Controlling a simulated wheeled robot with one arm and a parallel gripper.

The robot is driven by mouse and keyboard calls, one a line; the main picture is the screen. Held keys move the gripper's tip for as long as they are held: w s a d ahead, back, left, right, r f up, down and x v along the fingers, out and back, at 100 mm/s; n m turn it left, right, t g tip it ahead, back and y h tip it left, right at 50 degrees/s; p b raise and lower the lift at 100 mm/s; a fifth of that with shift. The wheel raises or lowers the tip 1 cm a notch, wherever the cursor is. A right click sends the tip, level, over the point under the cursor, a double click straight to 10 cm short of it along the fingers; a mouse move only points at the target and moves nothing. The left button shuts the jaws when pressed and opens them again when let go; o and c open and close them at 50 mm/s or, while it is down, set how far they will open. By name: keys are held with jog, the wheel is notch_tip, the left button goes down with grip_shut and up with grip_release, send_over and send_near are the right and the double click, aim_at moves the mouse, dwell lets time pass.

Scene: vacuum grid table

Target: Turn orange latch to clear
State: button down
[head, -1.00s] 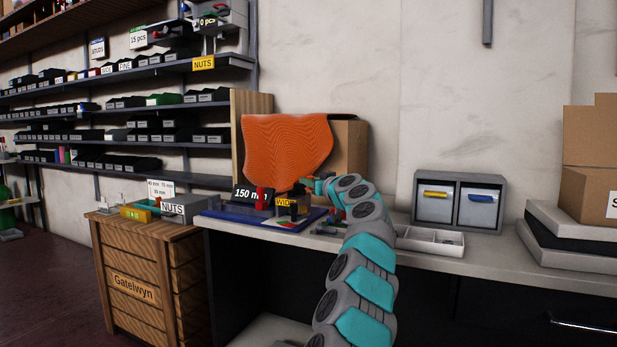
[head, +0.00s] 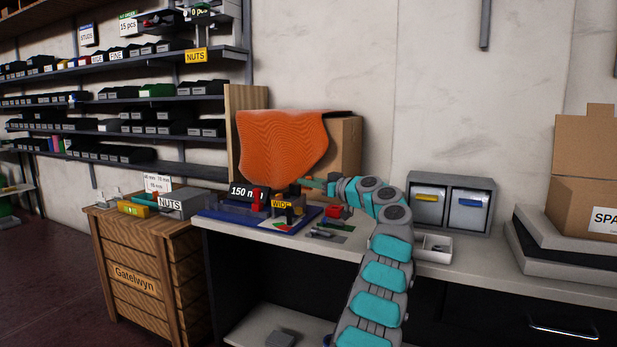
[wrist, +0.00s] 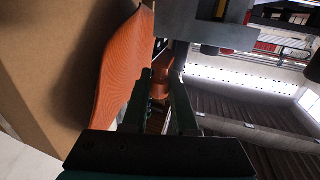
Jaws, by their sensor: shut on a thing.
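My gripper (head: 301,184) is at the lower right edge of a large orange ribbed sheet (head: 283,148), above the back of the bench. The orange sheet also shows at left in the wrist view (wrist: 120,70). In the head view the latch is too small to make out clearly.
A cardboard box (head: 345,145) stands behind the sheet. A blue tray (head: 262,218) with a "WIDE" label lies below my gripper. A red block (head: 334,211) and small parts lie beside it. A grey two-drawer unit (head: 450,201) stands to the right of my arm.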

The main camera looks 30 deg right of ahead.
dwell(0.6)
jog(key=c, duration=0.7)
grip_release()
jog(key=shift+b+v, duration=0.9)
jog(key=shift+v, duration=3)
jog(key=shift+w+d, duration=0.1)
